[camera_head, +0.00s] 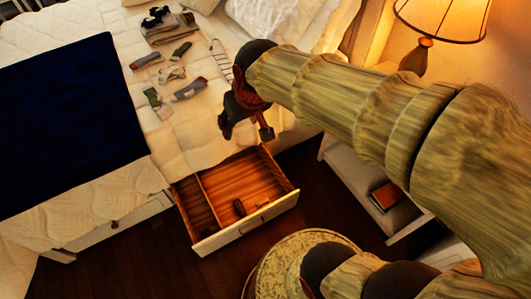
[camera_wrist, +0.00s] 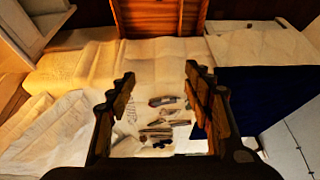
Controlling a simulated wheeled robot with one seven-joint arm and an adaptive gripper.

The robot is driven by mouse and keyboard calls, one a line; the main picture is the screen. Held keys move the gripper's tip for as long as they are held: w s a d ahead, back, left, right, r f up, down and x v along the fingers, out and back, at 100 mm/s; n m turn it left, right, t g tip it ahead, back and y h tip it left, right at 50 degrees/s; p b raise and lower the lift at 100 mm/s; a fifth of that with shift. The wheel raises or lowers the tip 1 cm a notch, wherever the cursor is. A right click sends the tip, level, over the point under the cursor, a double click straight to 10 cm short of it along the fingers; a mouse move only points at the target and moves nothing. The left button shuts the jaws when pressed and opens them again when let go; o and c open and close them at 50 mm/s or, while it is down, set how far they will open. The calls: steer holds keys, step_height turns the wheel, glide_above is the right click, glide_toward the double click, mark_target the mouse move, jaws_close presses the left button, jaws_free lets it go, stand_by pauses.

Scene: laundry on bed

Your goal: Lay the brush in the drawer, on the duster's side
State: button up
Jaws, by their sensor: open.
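The open drawer (camera_head: 283,186) sticks out from the bed's side in the head view. A divider (camera_head: 207,200) splits it into a narrow left compartment and a wider right one. My gripper (camera_head: 246,130) hangs above the bed edge behind the drawer, fingers spread. In the wrist view my gripper (camera_wrist: 160,88) is open with nothing between its fingers. Part of the drawer (camera_wrist: 155,22) shows at the top there.
Several socks (camera_head: 188,90) and folded clothes (camera_head: 170,28) lie on the bed (camera_head: 185,140), beside a dark blue blanket (camera_head: 65,120). A nightstand (camera_head: 345,175) with a book stands right of the drawer, below a lit lamp (camera_head: 440,15). A round stool-like top (camera_head: 285,260) is in front.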

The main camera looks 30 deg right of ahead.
steer(key=s+r, duration=0.1)
steer(key=s, duration=1.1)
steer(key=shift+s+r+t, duration=0.3)
steer(key=shift+s+r, duration=0.05)
